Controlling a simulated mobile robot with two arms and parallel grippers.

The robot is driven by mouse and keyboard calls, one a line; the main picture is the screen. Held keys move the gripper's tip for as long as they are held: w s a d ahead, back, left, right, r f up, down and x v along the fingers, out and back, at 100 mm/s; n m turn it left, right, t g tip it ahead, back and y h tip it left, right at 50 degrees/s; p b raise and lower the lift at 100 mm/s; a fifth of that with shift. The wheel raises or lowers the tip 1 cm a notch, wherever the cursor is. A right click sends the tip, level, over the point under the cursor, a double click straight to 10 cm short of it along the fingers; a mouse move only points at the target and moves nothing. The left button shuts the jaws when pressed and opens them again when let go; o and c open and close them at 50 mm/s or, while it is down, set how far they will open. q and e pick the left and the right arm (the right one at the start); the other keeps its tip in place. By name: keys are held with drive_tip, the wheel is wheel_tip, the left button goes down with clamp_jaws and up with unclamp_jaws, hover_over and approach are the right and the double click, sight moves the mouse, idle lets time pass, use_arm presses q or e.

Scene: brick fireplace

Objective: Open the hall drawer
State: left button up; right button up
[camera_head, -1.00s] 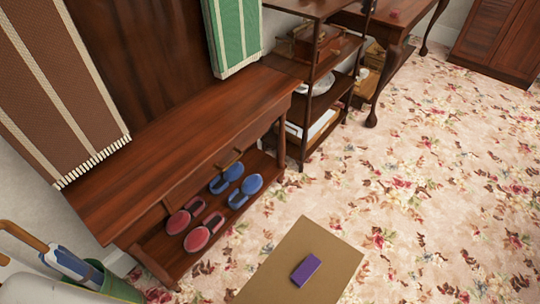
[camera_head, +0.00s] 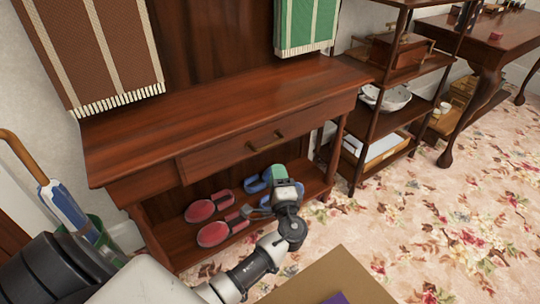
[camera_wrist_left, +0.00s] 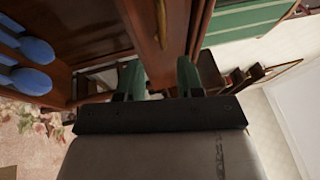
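The hall drawer (camera_head: 222,160) is a wooden front under the top of a dark wooden hall bench. It looks shut. Its brass bar handle (camera_head: 267,142) shows clear of my gripper in the head view. My left gripper (camera_head: 274,174) is below the handle, in front of the lower shelf. In the left wrist view its two green fingers (camera_wrist_left: 160,78) are spread apart with nothing held between them. The brass handle (camera_wrist_left: 162,24) is ahead of them there, near the top of the picture, apart from the fingertips. My right gripper is not in view.
Red slippers (camera_head: 212,234) and blue slippers (camera_head: 258,185) sit on the lower shelf (camera_head: 172,236). A shelf unit (camera_head: 368,130) stands to the right of the bench. A green bin with umbrellas (camera_head: 98,232) is at left. Flowered carpet (camera_head: 440,225) is open at right.

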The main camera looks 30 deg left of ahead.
sight(270, 144)
use_arm(q)
drive_tip(key=shift+r+b+x, duration=0.1)
drive_tip(key=shift+b+x, duration=0.1)
drive_tip(key=shift+x, duration=2.5)
drive_tip(key=shift+r+b+x, duration=0.15)
drive_tip(key=shift+x, duration=2.55)
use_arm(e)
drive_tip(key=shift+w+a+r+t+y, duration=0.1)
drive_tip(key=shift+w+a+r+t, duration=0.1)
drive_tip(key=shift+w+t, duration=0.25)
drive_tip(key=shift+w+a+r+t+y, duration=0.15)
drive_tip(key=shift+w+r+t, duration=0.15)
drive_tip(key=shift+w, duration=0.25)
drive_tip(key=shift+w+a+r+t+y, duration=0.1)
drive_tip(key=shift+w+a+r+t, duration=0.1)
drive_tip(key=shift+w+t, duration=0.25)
use_arm(q)
drive_tip(key=shift+s, duration=0.1)
drive_tip(key=shift+c, duration=0.3)
clamp_jaws()
